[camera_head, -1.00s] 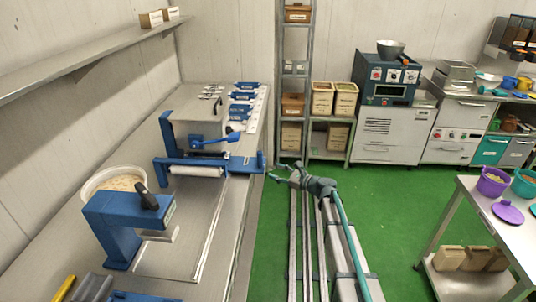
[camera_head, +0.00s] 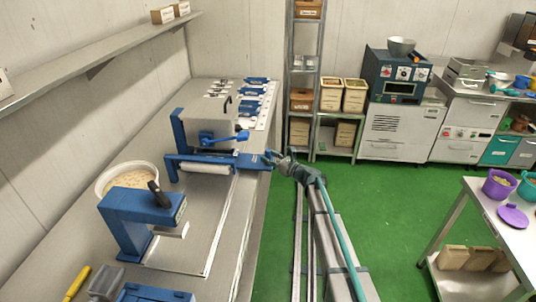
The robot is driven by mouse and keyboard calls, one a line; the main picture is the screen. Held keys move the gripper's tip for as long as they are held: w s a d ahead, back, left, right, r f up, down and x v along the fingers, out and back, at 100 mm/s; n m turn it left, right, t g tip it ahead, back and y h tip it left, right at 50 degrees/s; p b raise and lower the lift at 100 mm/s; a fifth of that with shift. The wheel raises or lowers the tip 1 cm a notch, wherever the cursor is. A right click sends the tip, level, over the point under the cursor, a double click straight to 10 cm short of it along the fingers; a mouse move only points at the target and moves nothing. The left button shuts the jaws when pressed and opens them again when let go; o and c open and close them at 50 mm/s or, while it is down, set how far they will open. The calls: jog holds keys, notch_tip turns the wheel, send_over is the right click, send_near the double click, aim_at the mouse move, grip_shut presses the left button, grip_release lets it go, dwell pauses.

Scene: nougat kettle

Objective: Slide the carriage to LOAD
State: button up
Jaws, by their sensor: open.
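A blue machine with a silver housing (camera_head: 207,133) stands on the steel bench at left of centre. A blue bar with a white roller (camera_head: 205,167) lies across its front. I take this bar and the flat blue plate (camera_head: 250,162) at its right end for the carriage; I cannot read a LOAD mark. A blue lever handle (camera_head: 225,138) sticks out above it. My gripper (camera_head: 270,156) is open at the plate's right end, over the bench edge. Its fingers are very close to the plate; I cannot tell whether they touch it.
A blue press (camera_head: 130,222) and a white tub (camera_head: 127,177) stand nearer on the bench (camera_head: 225,235). Blue-labelled items (camera_head: 257,95) lie at its far end. The green floor (camera_head: 390,200) is open to the right, up to a side table (camera_head: 478,203) with purple containers.

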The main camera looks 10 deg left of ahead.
jog(key=shift+w+a, duration=0.3)
jog(key=shift+a, duration=0.1)
grip_shut()
